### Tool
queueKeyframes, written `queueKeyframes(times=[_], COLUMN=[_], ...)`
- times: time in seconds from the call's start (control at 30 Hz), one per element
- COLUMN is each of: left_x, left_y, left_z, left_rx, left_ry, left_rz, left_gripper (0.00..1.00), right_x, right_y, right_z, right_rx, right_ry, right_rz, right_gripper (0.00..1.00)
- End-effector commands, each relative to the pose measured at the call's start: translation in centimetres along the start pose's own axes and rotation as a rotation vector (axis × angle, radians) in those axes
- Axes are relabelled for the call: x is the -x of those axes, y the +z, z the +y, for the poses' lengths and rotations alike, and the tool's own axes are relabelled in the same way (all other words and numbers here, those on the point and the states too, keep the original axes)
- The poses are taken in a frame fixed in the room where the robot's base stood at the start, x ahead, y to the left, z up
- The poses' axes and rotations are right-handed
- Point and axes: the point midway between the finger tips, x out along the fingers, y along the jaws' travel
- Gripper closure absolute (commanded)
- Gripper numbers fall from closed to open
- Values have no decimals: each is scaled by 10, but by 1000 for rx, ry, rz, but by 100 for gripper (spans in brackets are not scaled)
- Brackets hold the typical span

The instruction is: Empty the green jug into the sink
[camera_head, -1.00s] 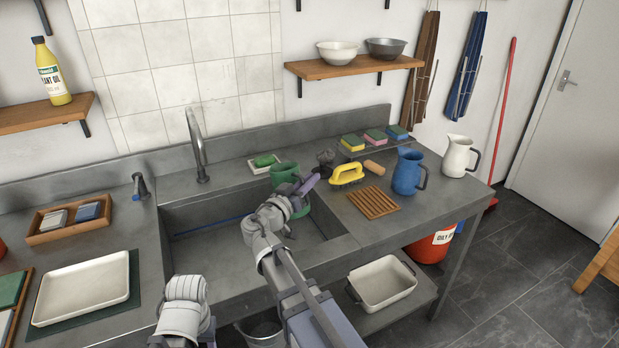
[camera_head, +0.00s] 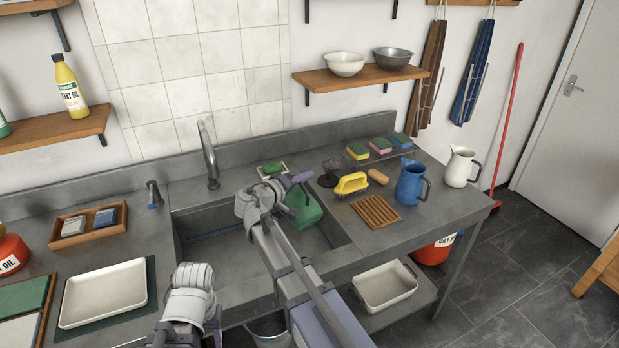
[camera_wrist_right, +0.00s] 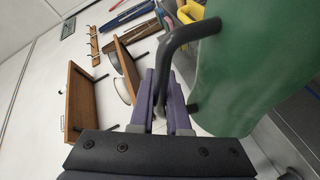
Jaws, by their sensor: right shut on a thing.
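The green jug (camera_head: 304,211) is held over the right part of the sink (camera_head: 205,250), tipped well over from upright. My right gripper (camera_head: 291,187) is shut on its dark handle. In the right wrist view the handle (camera_wrist_right: 183,42) runs between the fingers (camera_wrist_right: 166,98), and the green jug wall (camera_wrist_right: 243,70) fills the right side. My right arm hides part of the jug and basin in the head view. The jug's mouth is not clear, and I cannot make out any liquid stream. My left gripper is not in view; only a left arm link shows.
The faucet (camera_head: 208,155) rises behind the basin. A white tray (camera_head: 103,292) lies left.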

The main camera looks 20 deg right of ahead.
Motion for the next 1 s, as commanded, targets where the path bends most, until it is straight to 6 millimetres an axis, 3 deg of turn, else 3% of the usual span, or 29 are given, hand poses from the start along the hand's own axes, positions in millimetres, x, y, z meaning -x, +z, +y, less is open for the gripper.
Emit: queueKeyframes(times=[0.03,0.43,1.0], left_x=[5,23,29], left_y=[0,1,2], left_z=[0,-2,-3], left_rx=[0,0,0], left_ry=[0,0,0], left_rz=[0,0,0], left_gripper=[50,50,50], right_x=[-2,-10,-23], right_y=[-9,-42,-83], right_z=[-1,-13,-38], right_rx=[32,308,625], right_ry=[-4,-40,-82], right_rz=[-10,-99,-200], right_gripper=[100,100,100])
